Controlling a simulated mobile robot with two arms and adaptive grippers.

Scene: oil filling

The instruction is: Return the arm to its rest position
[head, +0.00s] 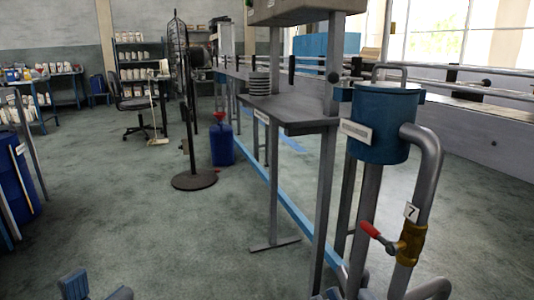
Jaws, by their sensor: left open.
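My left gripper (97,291) shows at the bottom left edge of the head view. Its two fingertips are apart, with bare floor between them, and it is empty. The rest of the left arm is below the frame. Grey-blue parts that look like my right gripper (345,294) just show at the bottom edge, in front of the stand's legs. They are mostly cut off, so I cannot tell its jaw state.
A blue tank (384,122) with a bent pipe, a red-handled valve (384,238) and a grey workbench (285,108) stand at the right. A black fan (193,180) and blue canister (222,146) stand mid-floor. A blue drum (18,178) is at the left. The left-centre floor is clear.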

